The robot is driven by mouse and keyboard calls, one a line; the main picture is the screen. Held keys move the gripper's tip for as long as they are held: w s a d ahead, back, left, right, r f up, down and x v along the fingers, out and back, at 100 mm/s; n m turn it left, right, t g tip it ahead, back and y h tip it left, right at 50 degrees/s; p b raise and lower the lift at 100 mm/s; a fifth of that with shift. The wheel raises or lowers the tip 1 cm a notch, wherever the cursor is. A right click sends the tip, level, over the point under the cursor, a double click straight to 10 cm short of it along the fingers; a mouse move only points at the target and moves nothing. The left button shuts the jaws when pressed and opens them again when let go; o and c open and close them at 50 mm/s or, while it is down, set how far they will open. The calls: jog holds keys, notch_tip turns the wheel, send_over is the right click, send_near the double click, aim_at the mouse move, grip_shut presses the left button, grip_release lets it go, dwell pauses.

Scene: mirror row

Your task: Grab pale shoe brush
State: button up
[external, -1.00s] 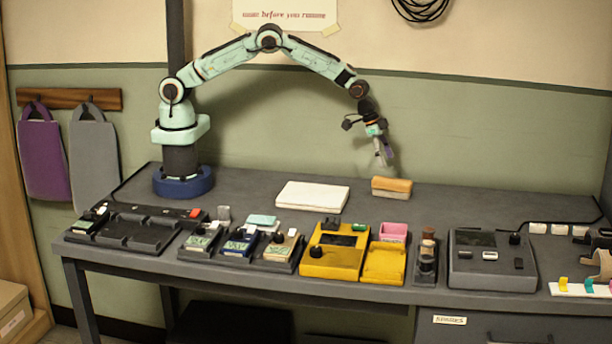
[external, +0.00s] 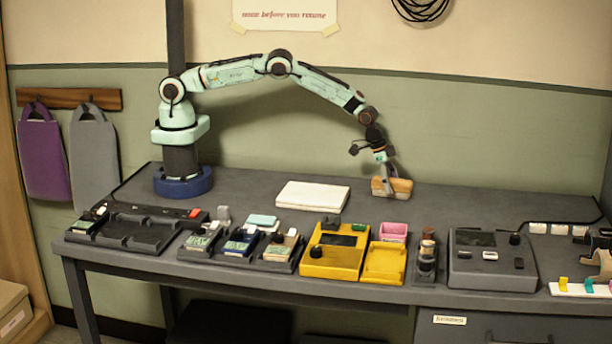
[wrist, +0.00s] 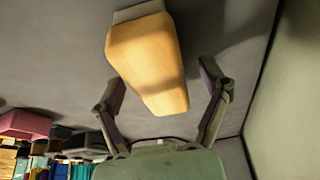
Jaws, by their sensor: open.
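The pale shoe brush (external: 401,187) has a tan wooden back and a lighter strip along its lower side. It lies on the grey bench near the back wall. In the wrist view the brush (wrist: 150,62) runs lengthwise, with its near end between the two fingertips and its far part beyond them. My gripper (external: 386,187) is at the brush in the external view, one finger in front of its left part. In the wrist view my gripper (wrist: 163,88) is open, with a gap showing on each side of the brush. I cannot tell whether either finger touches it.
A white pad (external: 312,196) lies to the left of the brush. A yellow device (external: 333,252) and a pink block (external: 393,231) stand in front. A grey device (external: 490,258) is at the front right. The bench right of the brush is clear, and the wall is close behind.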

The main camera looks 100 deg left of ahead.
jog(key=shift+f, duration=0.25)
dwell(0.3)
jog(key=c, duration=1.3)
